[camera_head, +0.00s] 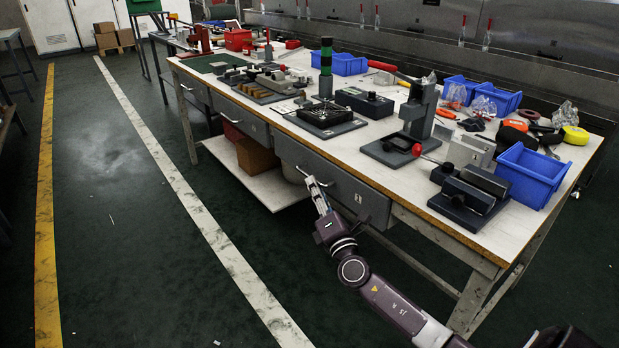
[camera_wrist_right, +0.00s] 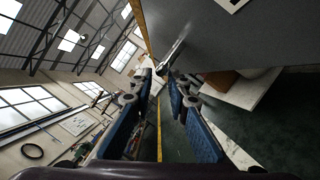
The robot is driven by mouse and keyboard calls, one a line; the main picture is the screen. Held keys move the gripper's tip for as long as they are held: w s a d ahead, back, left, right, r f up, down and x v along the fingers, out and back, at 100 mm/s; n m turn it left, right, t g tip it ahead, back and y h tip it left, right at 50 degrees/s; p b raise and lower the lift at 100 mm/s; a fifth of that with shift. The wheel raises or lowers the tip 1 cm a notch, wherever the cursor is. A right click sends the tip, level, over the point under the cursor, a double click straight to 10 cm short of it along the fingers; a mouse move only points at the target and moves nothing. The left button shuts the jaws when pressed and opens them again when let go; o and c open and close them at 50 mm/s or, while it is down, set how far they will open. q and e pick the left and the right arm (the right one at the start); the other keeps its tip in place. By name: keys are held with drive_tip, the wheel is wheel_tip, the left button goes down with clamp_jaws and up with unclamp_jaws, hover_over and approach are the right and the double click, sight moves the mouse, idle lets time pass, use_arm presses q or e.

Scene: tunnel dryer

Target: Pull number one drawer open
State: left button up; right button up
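The nearest grey drawer (camera_head: 352,193) under the workbench is closed and carries a small white label that looks like a 1. Its metal bar handle (camera_wrist_right: 171,56) shows in the right wrist view, just beyond and between my fingertips. My right gripper (camera_head: 318,192) is at this drawer's front, by the handle. In the right wrist view its two blue-padded fingers (camera_wrist_right: 162,84) are apart, with a gap between them. I cannot tell whether they touch the handle. My left gripper is not in view.
The workbench (camera_head: 402,178) bears blue bins (camera_head: 530,172), black fixtures and tools. Two more closed drawers (camera_head: 240,120) lie farther along its front. A lower shelf (camera_head: 250,182) holds a brown box (camera_head: 257,157). The green floor left of the bench is clear.

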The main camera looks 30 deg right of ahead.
drive_tip(key=shift+x, duration=2.35)
drive_tip(key=shift+c, duration=0.7)
clamp_jaws()
drive_tip(key=shift+f, duration=0.1)
